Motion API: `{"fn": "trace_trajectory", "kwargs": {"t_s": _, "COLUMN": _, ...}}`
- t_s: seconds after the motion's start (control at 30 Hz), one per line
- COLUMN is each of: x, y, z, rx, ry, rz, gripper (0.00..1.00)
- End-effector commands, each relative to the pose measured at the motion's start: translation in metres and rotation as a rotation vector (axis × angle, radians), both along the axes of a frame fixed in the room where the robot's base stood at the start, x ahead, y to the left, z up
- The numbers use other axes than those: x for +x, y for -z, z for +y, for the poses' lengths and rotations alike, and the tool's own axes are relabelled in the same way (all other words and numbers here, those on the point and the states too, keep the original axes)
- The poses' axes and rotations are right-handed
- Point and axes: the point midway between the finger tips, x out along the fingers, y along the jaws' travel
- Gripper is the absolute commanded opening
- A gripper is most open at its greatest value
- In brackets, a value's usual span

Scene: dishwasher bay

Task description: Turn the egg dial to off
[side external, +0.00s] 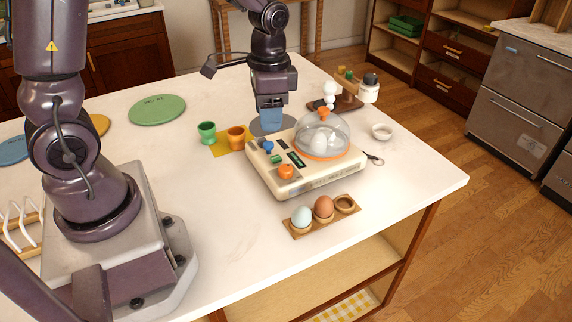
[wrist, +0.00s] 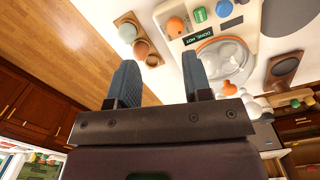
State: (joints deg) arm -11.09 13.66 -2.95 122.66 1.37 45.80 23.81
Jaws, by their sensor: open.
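The cream egg cooker (side external: 318,182) stands on the white counter under a clear dome (side external: 323,133) with pale eggs inside. On its front panel are an orange dial (side external: 286,172), a green switch (side external: 276,159) and a blue knob (side external: 268,147). In the wrist view the orange dial (wrist: 175,27) is near the top, beside a display (wrist: 200,37) that seems to read "DONE, HOT". My gripper (side external: 271,118) points down near the cooker's back left corner, apart from the dials. Its two blue fingers (wrist: 160,78) are spread with nothing between them. The dial's pointer is too small to read.
An egg holder (side external: 295,232) with a pale egg and a brown egg lies in front of the cooker. Green (side external: 207,132) and orange (side external: 236,138) cups stand to its left.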

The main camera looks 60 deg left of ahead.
Motion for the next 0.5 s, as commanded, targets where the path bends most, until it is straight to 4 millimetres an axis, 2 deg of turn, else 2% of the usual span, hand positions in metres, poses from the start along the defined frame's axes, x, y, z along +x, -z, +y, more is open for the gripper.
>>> {"fn": "trace_trajectory", "kwargs": {"t_s": 0.03, "x": 0.008, "y": 0.014, "z": 0.003, "rx": -0.009, "ry": 0.052, "rz": 0.02, "gripper": 0.45}}
{"fn": "trace_trajectory", "kwargs": {"t_s": 0.1, "x": 0.02, "y": 0.027, "z": 0.006, "rx": -0.017, "ry": 0.137, "rz": 0.022, "gripper": 0.45}}
{"fn": "trace_trajectory", "kwargs": {"t_s": 0.2, "x": 0.038, "y": 0.026, "z": 0.008, "rx": -0.011, "ry": 0.267, "rz": -0.019, "gripper": 0.45}}
{"fn": "trace_trajectory", "kwargs": {"t_s": 0.37, "x": 0.041, "y": 0.026, "z": 0.009, "rx": -0.006, "ry": 0.361, "rz": -0.037, "gripper": 0.45}}
{"fn": "trace_trajectory", "kwargs": {"t_s": 0.5, "x": 0.04, "y": 0.039, "z": 0.008, "rx": -0.008, "ry": 0.37, "rz": -0.032, "gripper": 0.45}}
